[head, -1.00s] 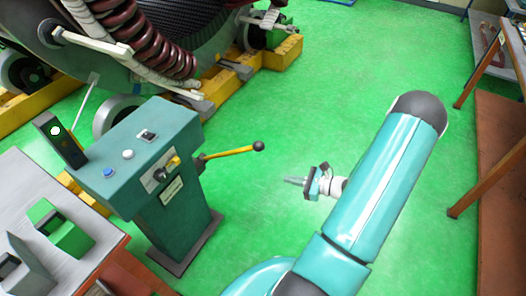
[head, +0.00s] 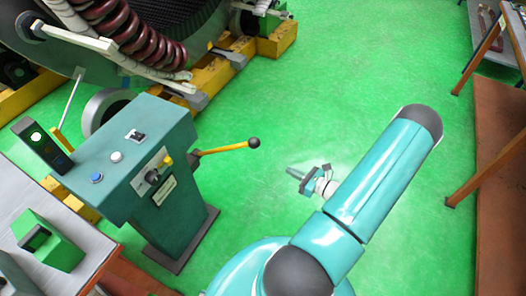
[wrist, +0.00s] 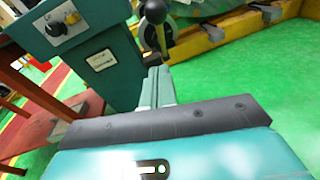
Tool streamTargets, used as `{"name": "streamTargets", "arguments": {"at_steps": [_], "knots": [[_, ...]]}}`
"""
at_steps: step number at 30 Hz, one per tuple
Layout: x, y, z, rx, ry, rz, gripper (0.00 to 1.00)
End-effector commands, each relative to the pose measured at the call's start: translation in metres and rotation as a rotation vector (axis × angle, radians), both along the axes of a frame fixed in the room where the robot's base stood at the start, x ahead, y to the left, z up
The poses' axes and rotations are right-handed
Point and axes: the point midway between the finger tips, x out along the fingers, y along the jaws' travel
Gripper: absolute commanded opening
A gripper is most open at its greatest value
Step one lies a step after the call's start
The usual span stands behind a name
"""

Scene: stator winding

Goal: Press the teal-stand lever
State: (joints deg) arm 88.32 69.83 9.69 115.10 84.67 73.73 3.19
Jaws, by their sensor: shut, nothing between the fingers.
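The teal stand (head: 150,165) is at the left in the head view. Its lever, a yellow rod with a black ball end (head: 253,143), sticks out to the right over the floor. In the wrist view the black ball (wrist: 155,11) shows at the top, beyond the fingertips, with the stand's side panel (wrist: 85,55) to its left. My gripper (head: 290,170) is shut and empty, to the right of the ball and apart from it in the head view. In the wrist view my gripper (wrist: 157,75) has its fingers together.
The large stator machine on yellow rails (head: 225,65) stands behind the stand. A wooden-legged table (head: 485,45) is at the right edge. Green floor is clear around my gripper.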

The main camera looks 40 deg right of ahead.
Motion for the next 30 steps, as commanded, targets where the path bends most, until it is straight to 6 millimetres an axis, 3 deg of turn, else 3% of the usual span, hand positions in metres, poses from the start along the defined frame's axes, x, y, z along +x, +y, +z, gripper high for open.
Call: {"name": "streamTargets", "arguments": {"at_steps": [8, 22, 30], "knots": [[0.016, 0.004, -0.001, 0.001, -0.002, 0.005, 0.0], [0.107, 0.022, -0.012, 0.001, -0.002, 0.008, 0.0], [0.132, 0.022, 0.011, -0.001, 0.0, 0.006, 0.0]]}}
